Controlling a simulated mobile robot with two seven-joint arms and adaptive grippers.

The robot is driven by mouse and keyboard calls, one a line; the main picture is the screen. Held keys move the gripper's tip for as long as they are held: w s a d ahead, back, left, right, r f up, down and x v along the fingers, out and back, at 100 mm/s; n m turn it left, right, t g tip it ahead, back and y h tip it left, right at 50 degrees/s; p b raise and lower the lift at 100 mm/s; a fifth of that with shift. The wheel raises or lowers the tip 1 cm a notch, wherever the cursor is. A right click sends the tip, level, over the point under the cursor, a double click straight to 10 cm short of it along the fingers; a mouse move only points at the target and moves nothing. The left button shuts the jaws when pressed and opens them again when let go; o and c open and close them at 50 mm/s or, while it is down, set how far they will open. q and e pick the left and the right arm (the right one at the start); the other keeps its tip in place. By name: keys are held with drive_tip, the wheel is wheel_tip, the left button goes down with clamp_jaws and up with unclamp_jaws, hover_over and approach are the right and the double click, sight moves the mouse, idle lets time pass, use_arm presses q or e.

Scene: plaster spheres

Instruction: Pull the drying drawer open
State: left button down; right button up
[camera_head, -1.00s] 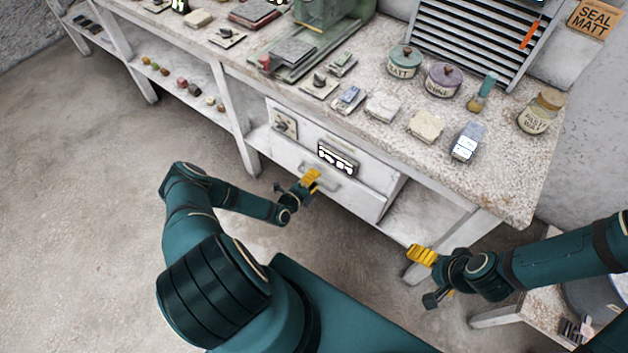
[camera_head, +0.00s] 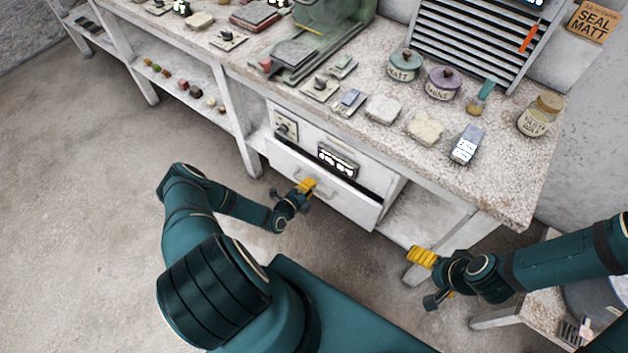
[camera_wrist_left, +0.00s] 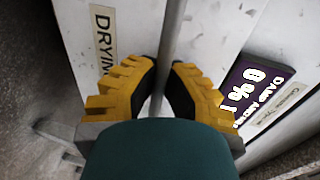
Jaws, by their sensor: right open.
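The drying drawer (camera_head: 345,208) is a white drawer under the worktop, pulled out a little, with a dark gap along its top edge. Its bar handle (camera_wrist_left: 172,32) runs between the fingers of my left gripper (camera_wrist_left: 160,82), which is shut on it. The fingertips hide part of the bar. In the head view my left gripper (camera_head: 307,186) is at the drawer front. The wrist view shows a "DRYING" label (camera_wrist_left: 103,40) on the left and a dark display (camera_wrist_left: 258,88) on the right. My right gripper (camera_head: 424,258) is open and empty, right of the drawer.
The worktop (camera_head: 505,185) carries jars, plaster pieces and tools above the drawer. An open shelf bay (camera_head: 425,220) lies right of the drawer. A low stand (camera_head: 535,312) is beside my right arm. The floor in front of the drawer is partly clear.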

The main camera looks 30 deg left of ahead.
use_arm(q)
drive_tip(key=c, duration=1.7)
unclamp_jaws()
drive_tip(key=f+p+v, duration=0.1)
drive_tip(key=v, duration=0.4)
drive_tip(key=f+p+v, duration=0.1)
drive_tip(key=v, duration=0.4)
drive_tip(key=f+p+v, duration=0.1)
drive_tip(key=v, duration=0.4)
drive_tip(key=shift+s+a, duration=0.25)
drive_tip(key=shift+s, duration=0.45)
drive_tip(key=o, duration=0.7)
drive_tip(key=shift+w, duration=0.15)
drive_tip(key=v, duration=1.2)
